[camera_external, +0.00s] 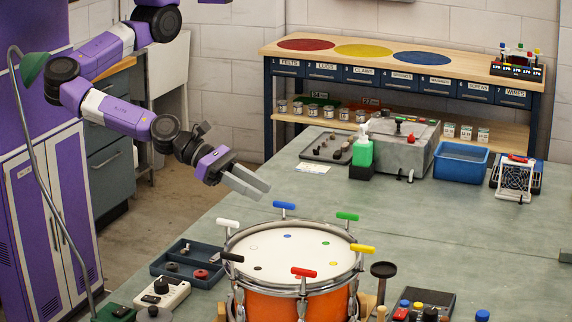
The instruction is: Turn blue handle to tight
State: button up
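The drum (295,300) has an orange shell and a white head and stands on the near part of the bench. The blue handle (284,205) is a T-shaped key at the drum's far rim, its bar lying roughly left to right in the picture. My gripper (264,192) hangs just above and left of the blue handle in the picture, fingers pointing down to the right. It appears apart from the handle and holds nothing I can see. The finger gap is too small here to judge. No tight marking is legible.
Around the rim stand white (228,223), green (347,216), yellow (362,249), red (303,272) and black (232,257) handles. A dark parts tray (160,268) lies left of the drum. A green bottle (362,150) and blue bin (461,162) stand behind.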

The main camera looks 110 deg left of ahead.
aim_at(278, 201)
jog(key=p+x, duration=0.1)
jog(key=x, duration=0.6)
jog(key=shift+w+f+p, duration=0.1)
jog(key=shift+w+p, duration=0.25)
jog(key=shift+a, duration=0.1)
jog(key=shift+c, duration=0.2)
grip_shut()
